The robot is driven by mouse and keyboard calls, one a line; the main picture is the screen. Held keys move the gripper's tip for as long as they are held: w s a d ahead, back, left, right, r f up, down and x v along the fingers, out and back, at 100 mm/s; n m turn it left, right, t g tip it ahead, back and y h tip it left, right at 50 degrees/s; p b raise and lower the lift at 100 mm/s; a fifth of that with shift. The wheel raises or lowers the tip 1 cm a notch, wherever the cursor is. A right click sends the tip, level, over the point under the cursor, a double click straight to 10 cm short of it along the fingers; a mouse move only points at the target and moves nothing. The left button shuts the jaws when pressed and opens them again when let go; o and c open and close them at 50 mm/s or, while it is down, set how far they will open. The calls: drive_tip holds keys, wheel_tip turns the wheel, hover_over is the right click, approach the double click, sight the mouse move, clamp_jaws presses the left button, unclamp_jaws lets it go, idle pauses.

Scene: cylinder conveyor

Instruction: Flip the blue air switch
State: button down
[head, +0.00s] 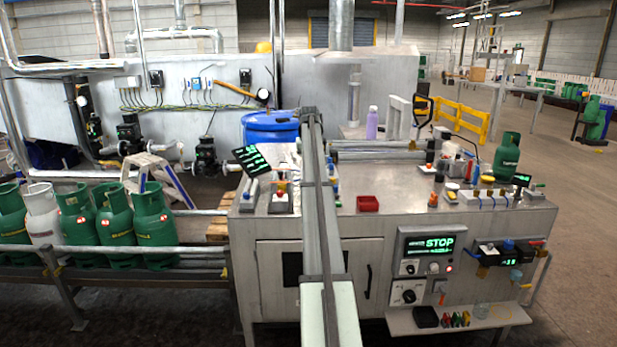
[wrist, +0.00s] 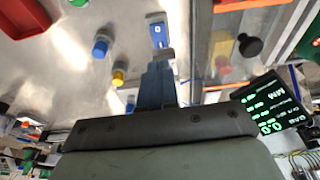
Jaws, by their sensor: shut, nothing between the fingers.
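A blue switch (wrist: 158,32) with a white marking stands upright on the metal bench top in the wrist view. My gripper (wrist: 158,68) is shut and empty, its dark fingers pointing at the switch. The fingertips are at the near end of the switch; I cannot tell whether they touch it. In the head view my arm runs up the middle of the bench and hides the gripper and most of what lies behind it, so I cannot make out this switch there.
A blue knob (wrist: 101,46) and a yellow knob (wrist: 118,78) stand left of the switch. A black knob (wrist: 249,45) and a lit display (wrist: 268,105) are to the right.

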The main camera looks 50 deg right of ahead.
drive_tip(key=shift+v, duration=2)
drive_tip(key=shift+d, duration=0.1)
drive_tip(key=shift+w+d+r, duration=0.15)
drive_tip(key=shift+w+d, duration=0.05)
drive_tip(key=shift+d, duration=0.05)
drive_tip(key=x, duration=1.4)
drive_tip(key=shift+s+a, duration=0.1)
